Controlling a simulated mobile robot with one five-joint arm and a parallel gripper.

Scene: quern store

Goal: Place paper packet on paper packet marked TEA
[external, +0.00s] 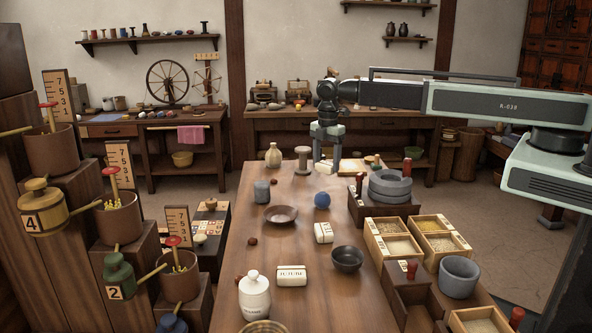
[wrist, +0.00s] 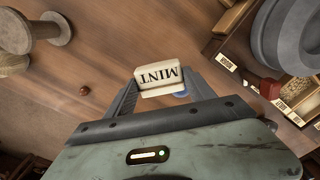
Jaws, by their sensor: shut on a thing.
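My gripper (external: 326,158) is shut on a cream paper packet (wrist: 158,77) whose label reads MINT. The packet also shows below the fingers in the external view (external: 324,168), held above the far part of the table. Two other cream paper packets lie on the table. One packet (external: 323,232) is nearer the middle, left of the dark bowl. The other packet (external: 291,276) is closer to the front, right of the white jar. Their labels are too small to read surely, so I cannot tell which is marked TEA. My gripper is beyond both.
A blue ball (external: 322,200), brown dish (external: 281,214), grey cup (external: 262,190) and dark bowl (external: 347,259) stand around the packets. A spool (external: 302,160) is left of my gripper. Grey millstones (external: 390,186) and grain boxes (external: 437,240) line the right side.

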